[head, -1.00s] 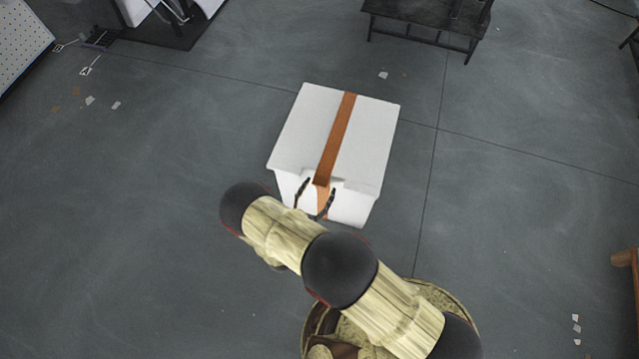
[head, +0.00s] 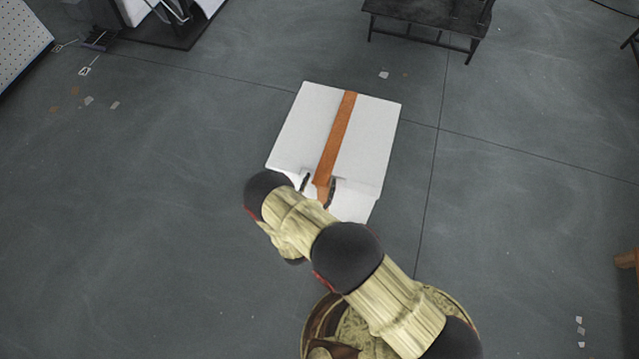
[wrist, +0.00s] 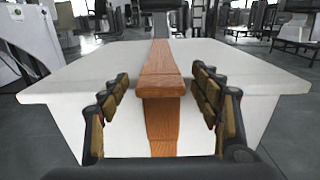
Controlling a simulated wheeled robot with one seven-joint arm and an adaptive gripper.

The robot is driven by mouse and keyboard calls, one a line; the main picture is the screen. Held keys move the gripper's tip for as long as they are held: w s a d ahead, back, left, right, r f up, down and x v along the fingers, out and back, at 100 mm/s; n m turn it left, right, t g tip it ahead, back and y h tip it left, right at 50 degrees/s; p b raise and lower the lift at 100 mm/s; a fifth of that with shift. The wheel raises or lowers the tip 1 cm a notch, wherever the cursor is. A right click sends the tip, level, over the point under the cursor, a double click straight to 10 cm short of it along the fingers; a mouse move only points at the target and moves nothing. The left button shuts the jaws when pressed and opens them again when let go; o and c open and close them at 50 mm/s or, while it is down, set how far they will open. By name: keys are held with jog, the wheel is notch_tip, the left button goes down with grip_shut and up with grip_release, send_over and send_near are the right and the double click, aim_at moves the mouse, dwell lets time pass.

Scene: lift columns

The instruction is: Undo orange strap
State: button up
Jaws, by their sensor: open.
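The orange strap (head: 338,137) runs over the top of a white box (head: 299,123) and down its near side. In the wrist view the strap (wrist: 161,85) bends over the lid's near edge and continues down the front of the box (wrist: 70,90). My gripper (head: 318,183) is at that near edge; its fingertips also show in the wrist view (wrist: 160,80). It is open, with one finger on each side of the strap and a visible gap to both. My arm hides part of the box's near side in the head view.
A dark table (head: 425,22) stands at the far right on the grey floor. A dark platform with equipment (head: 175,30) is at the far left. The floor around the box is clear apart from small scraps.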

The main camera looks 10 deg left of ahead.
jog(key=shift+c, duration=1.4)
grip_shut()
